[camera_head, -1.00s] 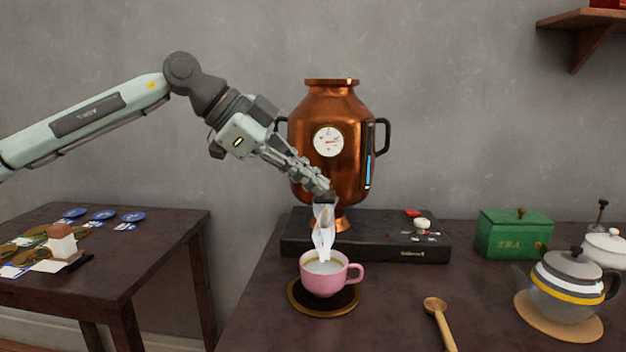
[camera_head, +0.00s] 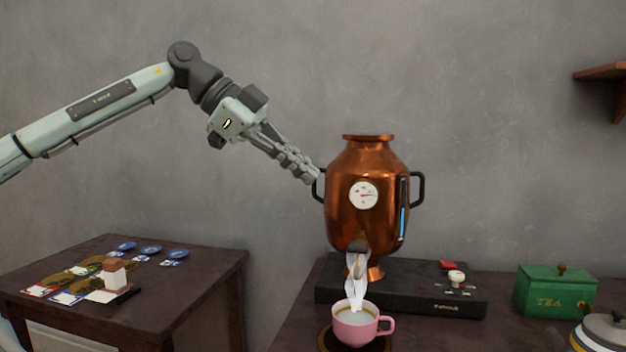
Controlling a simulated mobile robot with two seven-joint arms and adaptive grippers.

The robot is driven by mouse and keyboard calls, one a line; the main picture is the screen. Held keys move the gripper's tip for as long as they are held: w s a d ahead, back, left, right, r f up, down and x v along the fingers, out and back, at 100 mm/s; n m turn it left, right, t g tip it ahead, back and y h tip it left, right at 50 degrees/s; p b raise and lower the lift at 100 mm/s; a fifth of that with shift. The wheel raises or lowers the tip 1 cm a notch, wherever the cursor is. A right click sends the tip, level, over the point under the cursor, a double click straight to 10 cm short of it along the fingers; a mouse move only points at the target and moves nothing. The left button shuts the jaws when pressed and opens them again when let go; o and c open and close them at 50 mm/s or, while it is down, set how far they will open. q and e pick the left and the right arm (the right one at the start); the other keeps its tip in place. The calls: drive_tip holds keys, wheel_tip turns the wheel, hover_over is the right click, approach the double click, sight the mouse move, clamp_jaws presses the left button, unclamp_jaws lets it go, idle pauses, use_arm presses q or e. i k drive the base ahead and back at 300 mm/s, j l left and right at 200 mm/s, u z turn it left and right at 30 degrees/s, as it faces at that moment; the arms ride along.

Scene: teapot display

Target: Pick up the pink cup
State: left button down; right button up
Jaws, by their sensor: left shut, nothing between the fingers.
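The pink cup (camera_head: 352,328) stands upright on a dark round coaster (camera_head: 327,339) at the bottom of the picture, its handle to the right. A pale stream (camera_head: 356,280) runs from the spout of the copper urn (camera_head: 362,215) down into the cup, which holds pale liquid with a yellowish rim inside. My left gripper (camera_head: 313,177) is shut and empty, beside the urn's left handle and well above the cup. I cannot tell whether it touches that handle. My right gripper is out of view.
The urn stands on a black base (camera_head: 400,290) with a red button (camera_head: 447,264) and a white knob (camera_head: 457,277). A green tea box (camera_head: 555,292) and a teapot (camera_head: 603,331), cut off by the frame, are at the right. A side table (camera_head: 195,287) with cards and blue discs stands left.

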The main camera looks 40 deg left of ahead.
sight(357, 330)
drive_tip(key=k+j, duration=0.25)
drive_tip(key=k, duration=0.2)
drive_tip(key=k+j, duration=0.25)
drive_tip(key=k, duration=0.25)
drive_tip(key=k+j, duration=0.25)
drive_tip(key=k, duration=0.2)
